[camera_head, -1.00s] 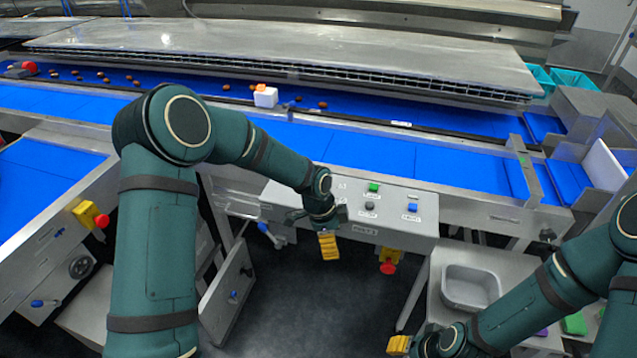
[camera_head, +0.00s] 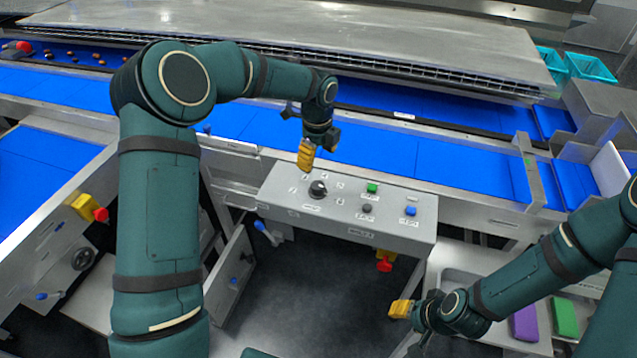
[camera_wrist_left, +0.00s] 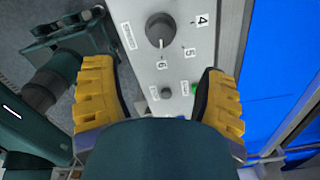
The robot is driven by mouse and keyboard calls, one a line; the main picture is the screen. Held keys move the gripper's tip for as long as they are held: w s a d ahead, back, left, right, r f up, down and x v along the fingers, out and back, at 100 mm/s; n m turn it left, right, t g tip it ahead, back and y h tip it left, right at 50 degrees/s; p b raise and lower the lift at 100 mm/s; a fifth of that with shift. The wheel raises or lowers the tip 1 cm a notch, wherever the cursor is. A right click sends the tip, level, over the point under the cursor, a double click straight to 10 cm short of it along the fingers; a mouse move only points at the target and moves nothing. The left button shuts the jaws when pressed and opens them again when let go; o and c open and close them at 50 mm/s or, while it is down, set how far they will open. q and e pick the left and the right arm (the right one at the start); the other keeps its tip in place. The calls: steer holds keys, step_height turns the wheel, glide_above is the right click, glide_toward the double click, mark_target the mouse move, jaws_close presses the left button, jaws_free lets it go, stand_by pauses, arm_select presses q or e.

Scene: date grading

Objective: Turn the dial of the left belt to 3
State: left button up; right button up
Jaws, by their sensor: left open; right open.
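A black dial (camera_head: 317,188) with a ring of small labels sits on the left part of the grey control panel (camera_head: 290,208). In the left wrist view the dial (camera_wrist_left: 160,28) shows a white mark pointing to the 6, with 5 and 4 beside it; no 3 is visible there. My left gripper (camera_head: 306,155) is open, with yellow fingers, just above and behind the dial. In the left wrist view its fingers (camera_wrist_left: 157,75) are apart with nothing between them, and the dial lies beyond them. My right gripper (camera_head: 400,309) is open, low at the lower right, away from the panel.
A green button (camera_head: 372,188), a dark knob (camera_head: 366,208) and a blue button (camera_head: 411,211) share the panel. A red emergency stop (camera_head: 384,265) hangs below its front edge. The blue belt (camera_head: 450,160) runs behind. Purple (camera_head: 525,322) and green (camera_head: 565,318) blocks lie at right.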

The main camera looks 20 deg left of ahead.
mark_target(318, 185)
arm_select(q)
step_height(318, 185, down, 11)
steer(key=shift+f, duration=0.1)
stand_by(0.3)
steer(key=c, duration=1.2)
